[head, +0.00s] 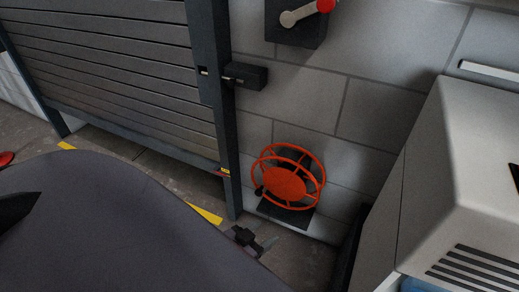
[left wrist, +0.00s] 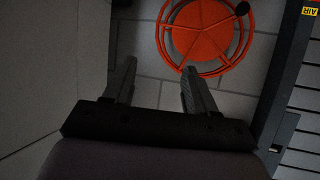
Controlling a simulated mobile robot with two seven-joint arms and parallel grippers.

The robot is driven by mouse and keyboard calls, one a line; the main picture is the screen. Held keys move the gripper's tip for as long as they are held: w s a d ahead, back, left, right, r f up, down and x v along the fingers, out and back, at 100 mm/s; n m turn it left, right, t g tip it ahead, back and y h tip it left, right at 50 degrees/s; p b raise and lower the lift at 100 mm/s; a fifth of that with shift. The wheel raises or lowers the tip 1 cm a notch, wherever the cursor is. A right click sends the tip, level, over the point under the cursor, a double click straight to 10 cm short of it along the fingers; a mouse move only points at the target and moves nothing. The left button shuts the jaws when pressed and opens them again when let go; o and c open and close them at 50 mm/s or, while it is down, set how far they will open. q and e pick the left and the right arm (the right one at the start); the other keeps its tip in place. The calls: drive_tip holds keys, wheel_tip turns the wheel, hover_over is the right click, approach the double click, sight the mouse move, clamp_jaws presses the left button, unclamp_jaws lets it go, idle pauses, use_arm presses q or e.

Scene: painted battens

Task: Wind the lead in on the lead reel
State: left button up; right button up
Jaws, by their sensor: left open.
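The lead reel (head: 286,184) is an orange-red wheel with a round disc and spoked rims, on a dark bracket low against the grey block wall. A small dark knob sits at its left side. In the left wrist view the reel (left wrist: 203,30) shows at the top, beyond my fingertips, with the knob at its upper right. My left gripper (head: 258,243) is below and left of the reel in the head view, apart from it. In the left wrist view its two fingers (left wrist: 158,72) are spread with nothing between them. I cannot make out a loose lead. My right gripper is not in view.
A slatted shutter (head: 115,65) with a dark post (head: 225,120) stands left of the reel. A pale cabinet (head: 450,180) with vents stands close on the right. A lever box (head: 296,22) is on the wall above. Yellow floor markings (head: 206,213) lie near the post.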

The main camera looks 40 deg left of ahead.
sight(258, 195)
use_arm(q)
drive_tip(key=w+a+f+n+t+y+b, duration=0.1)
drive_tip(key=w+a+f+y+b, duration=0.1)
drive_tip(key=w+a+f+b, duration=0.3)
drive_tip(key=w+a+f+n+t+y+b, duration=0.2)
drive_tip(key=w+a+f+b, duration=0.4)
drive_tip(key=b, duration=0.4)
drive_tip(key=w+a+f+n+t+y+b, duration=0.1)
drive_tip(key=w+a+f+n+y+b, duration=0.1)
drive_tip(key=w+a+f+b, duration=0.4)
drive_tip(key=shift+w+a+b, duration=0.1)
drive_tip(key=shift+w+b, duration=0.4)
drive_tip(key=shift+b, duration=0.5)
drive_tip(key=shift+w+a+r, duration=0.1)
drive_tip(key=shift+w+a, duration=0.1)
drive_tip(key=shift+w, duration=0.45)
clamp_jaws()
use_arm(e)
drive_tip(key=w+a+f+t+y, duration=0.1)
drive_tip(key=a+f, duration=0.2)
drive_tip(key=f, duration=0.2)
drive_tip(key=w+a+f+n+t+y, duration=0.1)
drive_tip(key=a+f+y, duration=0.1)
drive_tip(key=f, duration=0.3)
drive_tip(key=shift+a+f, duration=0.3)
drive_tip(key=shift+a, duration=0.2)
